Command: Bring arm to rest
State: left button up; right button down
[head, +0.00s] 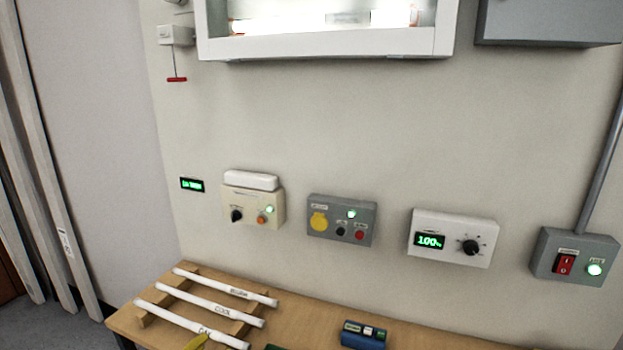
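Neither my left nor my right gripper shows in the head view, and no part of either arm is clearly seen. A wall panel carries a row of control boxes. A cream box (252,204) has a dark knob, an orange button and a lit green lamp. A grey box (341,220) has a yellow round button, a red button and a lit lamp. A white dimmer box (452,238) reads 100% beside a black knob. A grey switch box (574,257) has a red rocker and a lit green lamp.
A wooden table (425,337) runs below the panel. White tubes (212,303) lie on a wooden rack, a yellow item (196,342) beside them. A blue device (363,335) stands to the right. A white-framed lit case (325,44) and a red-handled pull cord (177,79) hang above.

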pick_arm(q)
jog(key=s+a+f+g+y, duration=0.2)
jog(key=s+f, duration=0.1)
jog(key=s, duration=0.6)
jog(key=s+a+f+m+g+y, duration=0.1)
jog(key=s+a+f+g+y, duration=0.15)
jog(key=s, duration=0.75)
jog(key=s+a+f+g+y, duration=0.2)
jog(key=s+f, duration=0.2)
jog(key=s, duration=0.5)
jog(key=s+d+f+g+h, duration=0.1)
jog(key=d+f, duration=0.1)
jog(key=f, duration=0.9)
jog(key=s+d+f+g+h, duration=0.1)
jog(key=d+f, duration=0.1)
jog(key=f, duration=0.9)
jog(key=s+d+f+h, duration=0.1)
jog(key=d+f+h, duration=0.1)
jog(key=f, duration=0.8)
jog(key=s+f+n+g, duration=0.3)
jog(key=s+f, duration=1.7)
jog(key=s, duration=0.1)
jog(key=shift+s+a+h, duration=0.3)
jog(key=shift+h, duration=0.15)
